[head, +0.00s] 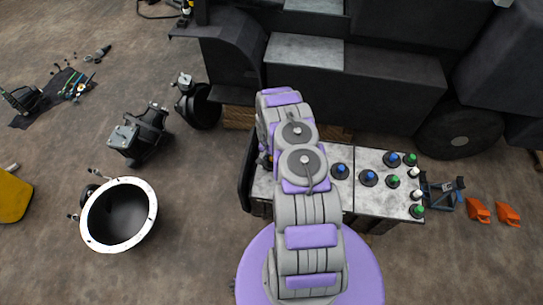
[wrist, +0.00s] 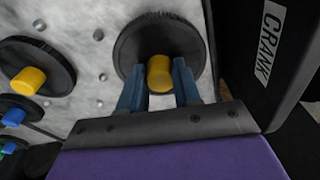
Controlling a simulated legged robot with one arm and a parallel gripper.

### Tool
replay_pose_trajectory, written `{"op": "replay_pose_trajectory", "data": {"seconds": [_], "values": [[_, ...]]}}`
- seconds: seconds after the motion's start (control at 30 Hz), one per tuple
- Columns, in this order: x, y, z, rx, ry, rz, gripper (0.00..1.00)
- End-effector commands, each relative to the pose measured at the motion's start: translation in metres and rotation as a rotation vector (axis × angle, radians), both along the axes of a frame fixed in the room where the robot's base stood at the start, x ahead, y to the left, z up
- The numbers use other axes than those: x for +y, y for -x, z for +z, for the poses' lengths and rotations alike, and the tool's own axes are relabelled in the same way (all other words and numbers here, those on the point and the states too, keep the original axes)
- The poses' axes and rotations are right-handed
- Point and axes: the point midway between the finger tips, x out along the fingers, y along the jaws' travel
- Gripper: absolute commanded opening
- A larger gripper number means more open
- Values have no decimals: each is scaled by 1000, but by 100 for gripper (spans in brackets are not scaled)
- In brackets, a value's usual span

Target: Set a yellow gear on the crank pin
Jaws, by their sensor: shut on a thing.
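In the wrist view, a dark toothed gear with a yellow hub (wrist: 160,74) is between the two blue fingers of my gripper (wrist: 158,88), which is shut on the hub. The gear's disc lies close over the speckled grey tabletop; I cannot tell whether it touches it. A second yellow gear (wrist: 28,81) lies to its left on the same surface. A black panel with a white CRANK label (wrist: 269,40) stands close on the right. The crank pin is not visible. In the head view, my arm hides my gripper and the yellow gears.
The grey worktable (head: 333,200) carries several blue and green gears, such as a blue one (head: 369,178), and white pieces. The dark forklift body (head: 330,75) stands behind. Orange pieces (head: 478,210) lie right. A white-rimmed drum (head: 120,183) stands left, with open floor between.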

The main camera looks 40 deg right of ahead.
Motion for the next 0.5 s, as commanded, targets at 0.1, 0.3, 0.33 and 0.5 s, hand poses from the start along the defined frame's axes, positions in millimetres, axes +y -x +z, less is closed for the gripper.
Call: {"op": "replay_pose_trajectory", "data": {"seconds": [0.1, 0.3, 0.33, 0.5], "values": [[0, -1, 0, -1, 0, 0, 6], [0, -1, -4, -1, 0, 0, 6], [0, -1, -4, -1, 0, 0, 6], [0, -1, -9, -3, 1, 1, 6]]}}
